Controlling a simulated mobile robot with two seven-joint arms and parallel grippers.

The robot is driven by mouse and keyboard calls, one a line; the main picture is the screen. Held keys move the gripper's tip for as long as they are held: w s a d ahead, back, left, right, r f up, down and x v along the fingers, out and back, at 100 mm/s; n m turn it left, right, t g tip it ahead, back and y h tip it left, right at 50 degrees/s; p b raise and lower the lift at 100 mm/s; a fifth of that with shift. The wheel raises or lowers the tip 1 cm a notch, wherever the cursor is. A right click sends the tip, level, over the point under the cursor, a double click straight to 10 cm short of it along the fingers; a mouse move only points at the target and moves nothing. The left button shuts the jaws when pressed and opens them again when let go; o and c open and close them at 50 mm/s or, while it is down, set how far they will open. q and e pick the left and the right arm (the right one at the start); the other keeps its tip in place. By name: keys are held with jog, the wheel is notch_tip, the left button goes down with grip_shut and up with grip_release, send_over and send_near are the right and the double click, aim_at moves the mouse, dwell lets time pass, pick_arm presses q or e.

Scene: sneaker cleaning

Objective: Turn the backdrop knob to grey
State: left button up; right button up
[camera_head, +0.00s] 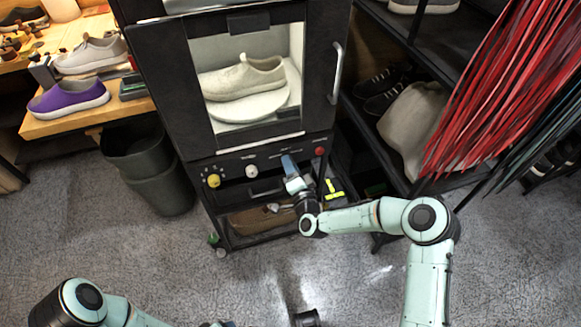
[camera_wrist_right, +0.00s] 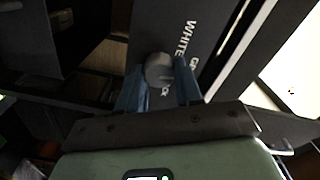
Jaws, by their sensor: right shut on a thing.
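The backdrop knob (camera_wrist_right: 160,68) is a round grey knob on the dark panel of the photo cabinet (camera_head: 170,95). In the right wrist view it sits between the two blue fingers of my right gripper (camera_wrist_right: 160,88), which is shut on it. White lettering beside it reads WHITE, with the other words partly hidden by a finger. In the head view my right gripper (camera_head: 289,162) reaches the panel below the cabinet window and covers the knob. I cannot tell where the knob points.
A yellow knob (camera_head: 213,181), a white knob (camera_head: 252,171) and a red button (camera_head: 320,151) are on the same panel. A pale sneaker (camera_head: 243,79) stands on a round stand inside the cabinet. A dark bin (camera_head: 158,165) is at left. Red laces (camera_head: 500,85) hang at right.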

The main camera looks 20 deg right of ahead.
pick_arm(q)
jog(key=shift+w+a+f, duration=0.2)
jog(key=shift+w+f, duration=0.05)
jog(key=shift+w, duration=0.1)
pick_arm(e)
jog(key=shift+m, duration=1)
jog(key=o, duration=1)
jog(key=shift+o, duration=0.2)
pick_arm(q)
jog(key=shift+g, duration=0.4)
jog(key=s, duration=0.1)
jog(key=s+d+r+p, duration=0.1)
jog(key=s+r, duration=0.1)
jog(key=shift+s+d+r+p, duration=0.1)
jog(key=shift+d+r+p, duration=0.05)
jog(key=shift+d+p, duration=0.2)
pick_arm(e)
jog(key=s, duration=1.3)
jog(key=shift+s+d, duration=0.2)
jog(key=shift+d, duration=0.05)
